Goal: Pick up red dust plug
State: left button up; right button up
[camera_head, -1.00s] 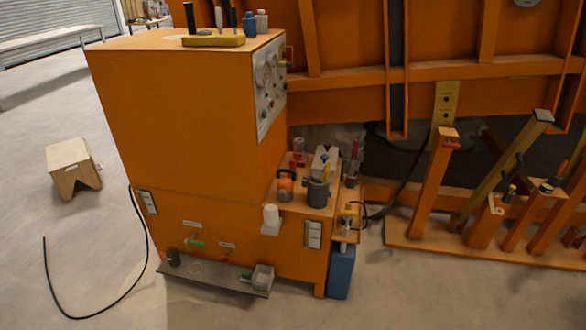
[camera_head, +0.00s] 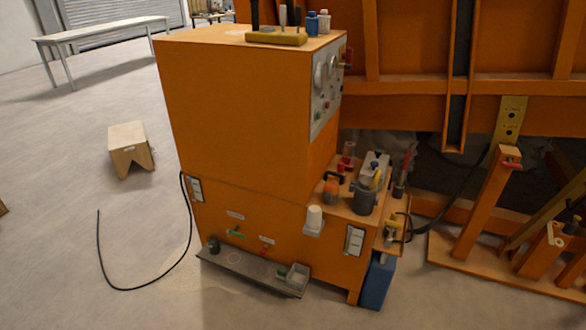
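Several small red items show, and I cannot tell for certain which one is the dust plug. One small red piece (camera_head: 266,252) is on the lower front of the orange cabinet (camera_head: 240,110), below a white label and right of a green piece (camera_head: 237,233). Another red item (camera_head: 346,162) stands on the cabinet's side shelf (camera_head: 338,205), among other objects. A red piece (camera_head: 511,165) also sits atop an orange post at the right. Neither of my grippers is in view.
A narrow grey ledge (camera_head: 245,271) with a small grey box (camera_head: 298,275) runs along the cabinet's foot. A black hose (camera_head: 150,287) lies on the floor to the left. A blue canister (camera_head: 376,283) stands at the right. A wooden stool (camera_head: 128,150) stands behind left; open floor lies between.

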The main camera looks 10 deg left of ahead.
aim_at(341, 166)
jog(key=i+l+u, duration=0.2)
jog(key=l+u, duration=0.2)
jog(key=l, duration=0.2)
jog(key=i+l+u, duration=0.15)
jog(key=l+u, duration=0.2)
jog(key=l, duration=0.3)
jog(key=l+u, duration=0.4)
jog(key=l, duration=0.3)
